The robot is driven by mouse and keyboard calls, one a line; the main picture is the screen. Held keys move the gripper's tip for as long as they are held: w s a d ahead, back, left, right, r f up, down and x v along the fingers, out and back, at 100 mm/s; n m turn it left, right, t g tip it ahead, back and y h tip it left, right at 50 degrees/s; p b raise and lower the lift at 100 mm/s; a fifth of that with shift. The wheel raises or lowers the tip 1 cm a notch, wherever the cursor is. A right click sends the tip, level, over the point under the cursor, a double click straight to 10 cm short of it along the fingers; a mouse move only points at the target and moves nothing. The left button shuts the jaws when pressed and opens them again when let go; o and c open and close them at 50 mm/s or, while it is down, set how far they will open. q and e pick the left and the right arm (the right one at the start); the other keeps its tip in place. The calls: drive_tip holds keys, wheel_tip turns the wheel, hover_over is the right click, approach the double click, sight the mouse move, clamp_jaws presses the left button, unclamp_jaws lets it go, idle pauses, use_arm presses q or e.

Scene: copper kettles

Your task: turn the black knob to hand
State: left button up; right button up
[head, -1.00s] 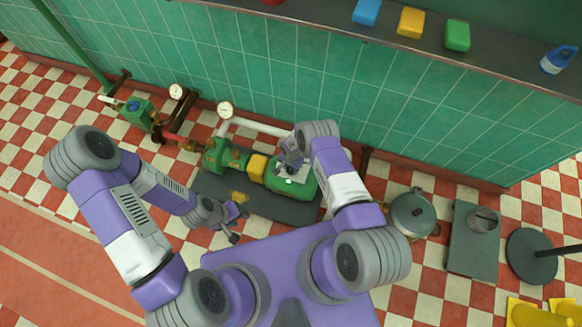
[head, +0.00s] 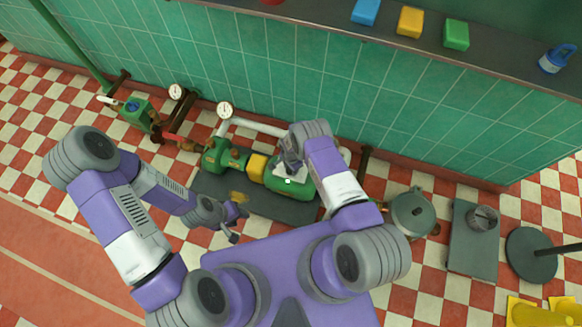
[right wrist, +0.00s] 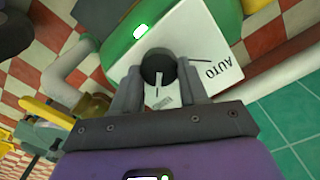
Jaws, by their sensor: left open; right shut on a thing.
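The black knob (right wrist: 158,66) is on a white control plate (right wrist: 205,60) in the right wrist view. Its white pointer line points down the picture, toward a small label partly hidden by my gripper. The word AUTO and a line stand to the knob's right. My right gripper (right wrist: 160,76) has a finger on each side of the knob and is shut on it. In the head view my right gripper (head: 289,170) is over the plate on the green pump (head: 292,191), and the knob is hidden there. My left gripper (head: 236,222) is open and empty, low beside the dark base.
A white pipe and a gauge (head: 225,109) stand behind the pump, near the tiled wall. A lidded grey pot (head: 412,213) stands on the floor to the right. A shelf with coloured blocks runs above.

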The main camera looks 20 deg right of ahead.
drive_tip(key=o, duration=1.1)
drive_tip(key=shift+c, duration=0.2)
drive_tip(key=shift+r+p, duration=1.7)
drive_tip(key=shift+r, duration=2.05)
